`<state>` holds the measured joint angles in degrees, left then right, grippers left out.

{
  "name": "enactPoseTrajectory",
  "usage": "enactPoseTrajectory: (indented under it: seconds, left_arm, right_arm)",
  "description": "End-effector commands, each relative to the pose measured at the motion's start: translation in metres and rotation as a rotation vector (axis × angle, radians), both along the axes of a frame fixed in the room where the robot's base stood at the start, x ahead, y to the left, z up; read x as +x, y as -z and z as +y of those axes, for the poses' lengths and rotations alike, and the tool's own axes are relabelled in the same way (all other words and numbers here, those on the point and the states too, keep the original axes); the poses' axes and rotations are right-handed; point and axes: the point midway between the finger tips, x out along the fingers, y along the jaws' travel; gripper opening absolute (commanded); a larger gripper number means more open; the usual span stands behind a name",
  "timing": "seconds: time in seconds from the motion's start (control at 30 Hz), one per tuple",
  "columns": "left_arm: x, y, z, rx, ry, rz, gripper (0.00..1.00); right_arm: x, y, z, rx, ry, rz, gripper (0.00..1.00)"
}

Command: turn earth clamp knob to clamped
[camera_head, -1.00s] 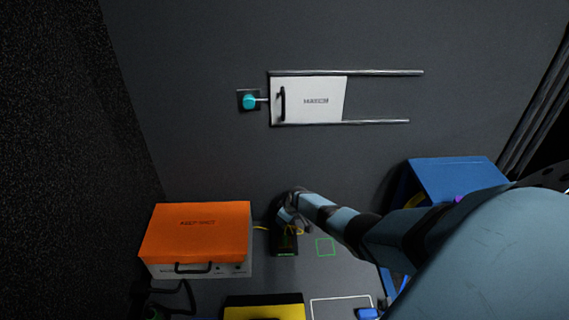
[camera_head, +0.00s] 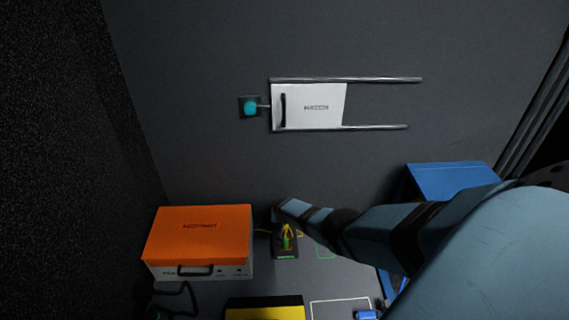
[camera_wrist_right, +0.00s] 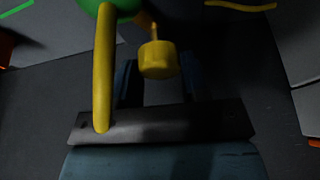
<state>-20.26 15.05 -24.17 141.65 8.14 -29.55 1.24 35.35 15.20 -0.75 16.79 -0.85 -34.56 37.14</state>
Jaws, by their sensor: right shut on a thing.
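The yellow knob (camera_wrist_right: 158,60) of the earth clamp sits between the two dark fingers of my right gripper (camera_wrist_right: 160,75) in the right wrist view. The gripper is shut on it. A green clamp part (camera_wrist_right: 112,8) shows at the top edge, with a curved yellow piece (camera_wrist_right: 104,70) passing left of the knob. In the head view the earth clamp (camera_head: 287,238) stands on a small black base with a green label. My right arm reaches in from the right above it, and the fingers cannot be made out there. My left gripper is not in view.
An orange-topped case (camera_head: 198,233) stands left of the clamp. A blue box (camera_head: 450,180) is at the right, and a yellow-topped box (camera_head: 265,310) is in front. A white sliding panel (camera_head: 312,106) and a cyan knob (camera_head: 250,108) are on the back wall.

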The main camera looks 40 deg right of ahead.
Motion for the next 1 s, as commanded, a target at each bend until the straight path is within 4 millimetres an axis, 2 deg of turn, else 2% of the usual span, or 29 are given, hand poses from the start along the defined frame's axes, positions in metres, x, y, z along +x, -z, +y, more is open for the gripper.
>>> enactPoseTrajectory:
  seconds: [0.2, 0.5, 1.0]
  left_arm:
    - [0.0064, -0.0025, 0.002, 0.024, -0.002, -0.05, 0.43]
    - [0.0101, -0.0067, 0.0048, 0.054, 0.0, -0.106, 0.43]
    - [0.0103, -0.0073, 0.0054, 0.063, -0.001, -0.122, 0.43]
  right_arm:
    - [0.0007, 0.002, 0.0011, 0.001, 0.176, 0.0, 0.18]
    - [0.001, 0.0013, 0.0011, 0.003, 0.339, 0.0, 0.18]
    - [0.0006, 0.0006, 0.0014, 0.003, 0.401, 0.0, 0.18]
